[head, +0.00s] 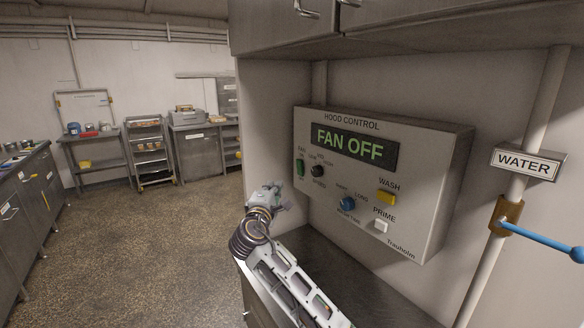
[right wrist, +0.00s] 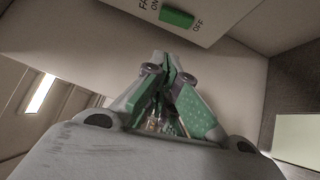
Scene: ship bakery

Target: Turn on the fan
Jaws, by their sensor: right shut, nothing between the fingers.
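The hood control panel (head: 440,160) is a grey box on the wall, and its display (head: 354,146) reads "FAN OFF". The green fan switch (head: 300,167) is at the panel's left edge. It also shows in the right wrist view (right wrist: 177,18), between the labels ON at left and OFF at right. A black speed knob (head: 317,171) sits beside it. My right gripper (head: 279,187) is shut and empty, just below and left of the switch, apart from it. In the right wrist view its fingertips (right wrist: 166,58) point toward the switch. My left gripper is not in view.
A blue knob (head: 348,203), a yellow wash button (head: 387,198) and a white prime button (head: 381,226) are on the same panel. A blue-handled water valve (head: 540,238) is on a pipe at right. Cabinets (head: 400,22) hang above. The floor at left is clear.

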